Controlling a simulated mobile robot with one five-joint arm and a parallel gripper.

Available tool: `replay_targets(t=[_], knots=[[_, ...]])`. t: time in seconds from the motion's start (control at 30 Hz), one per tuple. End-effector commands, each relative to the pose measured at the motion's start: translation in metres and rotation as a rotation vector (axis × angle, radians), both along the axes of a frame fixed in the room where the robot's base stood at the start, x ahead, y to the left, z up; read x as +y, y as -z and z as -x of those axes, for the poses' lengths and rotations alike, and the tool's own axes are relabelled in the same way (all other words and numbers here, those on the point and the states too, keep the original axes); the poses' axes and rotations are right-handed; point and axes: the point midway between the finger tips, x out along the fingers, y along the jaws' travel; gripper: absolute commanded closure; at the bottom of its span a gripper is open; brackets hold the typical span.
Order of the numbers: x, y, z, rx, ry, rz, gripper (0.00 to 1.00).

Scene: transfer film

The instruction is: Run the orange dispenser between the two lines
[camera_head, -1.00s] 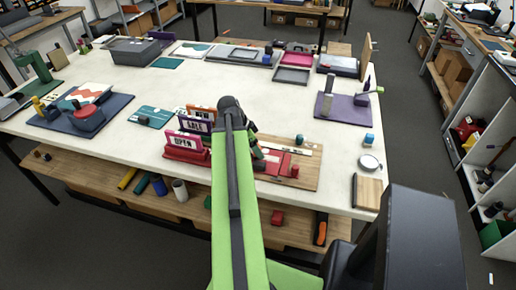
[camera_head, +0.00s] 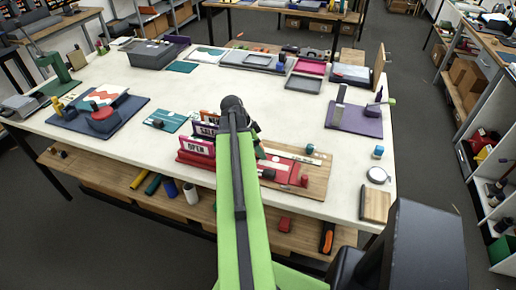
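A wooden board (camera_head: 317,179) lies at the front of the white table, with a red panel (camera_head: 287,171) and a pale strip (camera_head: 285,155) on it. A small dark red piece (camera_head: 304,181) and a teal piece (camera_head: 309,148) stand on the board. I cannot make out the two lines or surely pick out an orange dispenser. My green arm reaches over the table's front edge and hides the left part of the board. Small green parts of my gripper (camera_head: 257,143) show beside the dark wrist, over the board's left side. The fingertips and anything between them are hidden.
Upright framed signs (camera_head: 197,149) stand just left of my arm. A round tin (camera_head: 378,175) and a wooden block (camera_head: 375,206) are at the right front. A purple mat (camera_head: 355,121) lies behind them. An orange-black tool (camera_head: 327,238) lies on the lower shelf.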

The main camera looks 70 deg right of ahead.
Motion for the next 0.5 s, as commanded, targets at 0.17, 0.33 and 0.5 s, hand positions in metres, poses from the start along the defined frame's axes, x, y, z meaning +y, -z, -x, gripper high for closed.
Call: replay_targets(t=[0.17,0.33,0.5], knots=[[0.000,-0.027,0.000,0.000,0.000,0.000,0.74],[0.000,-0.029,0.000,0.000,0.000,0.000,0.74],[0.000,-0.028,0.000,0.001,0.000,0.001,0.74]])
